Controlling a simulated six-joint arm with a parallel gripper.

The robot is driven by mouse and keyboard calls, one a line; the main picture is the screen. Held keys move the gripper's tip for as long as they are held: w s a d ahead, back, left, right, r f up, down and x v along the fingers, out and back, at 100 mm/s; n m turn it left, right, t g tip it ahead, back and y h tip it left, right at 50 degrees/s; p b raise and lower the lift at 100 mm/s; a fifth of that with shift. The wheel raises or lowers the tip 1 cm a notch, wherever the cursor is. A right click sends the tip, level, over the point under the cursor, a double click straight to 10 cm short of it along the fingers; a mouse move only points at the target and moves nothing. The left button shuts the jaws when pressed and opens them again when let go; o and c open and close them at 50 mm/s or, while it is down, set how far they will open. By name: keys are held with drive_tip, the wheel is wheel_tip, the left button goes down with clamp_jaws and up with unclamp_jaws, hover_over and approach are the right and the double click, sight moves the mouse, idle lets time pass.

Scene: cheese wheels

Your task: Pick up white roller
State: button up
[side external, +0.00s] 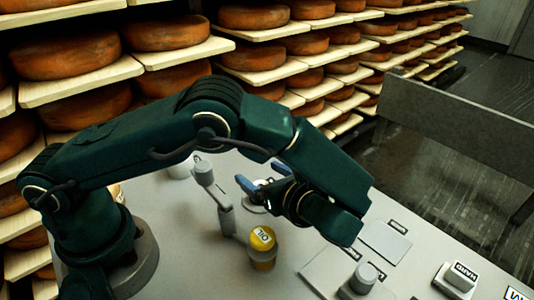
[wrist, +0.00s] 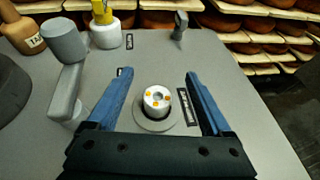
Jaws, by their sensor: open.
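A short white cylinder, which looks like the white roller (wrist: 157,97), stands upright on a round grey base (wrist: 150,125) in the wrist view. Its top has a dark centre hole and orange dots. In the side view, a small pale part of it (side external: 262,185) shows between the fingers; the rest is hidden. My gripper (wrist: 158,76) is open, with its blue fingers on the left and right of the roller and gaps on both sides. In the side view, my gripper (side external: 262,178) is low over the grey table. I cannot tell the exact height.
A grey post with a round head (wrist: 65,45) stands left of my gripper in the wrist view. A yellow-topped container (side external: 262,240) stands on the table in the side view. A block labelled HARD (side external: 461,275) is at the right. Cheese shelves (side external: 190,50) line the back.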

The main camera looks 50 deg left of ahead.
sight(257, 182)
drive_tip(key=shift+f, duration=0.55)
wheel_tip(257, 182, down, 2)
drive_tip(key=shift+f, duration=0.15)
drive_tip(key=shift+x, duration=1.15)
drive_tip(key=shift+a+f, duration=0.2)
drive_tip(key=shift+a, duration=0.15)
clamp_jaws()
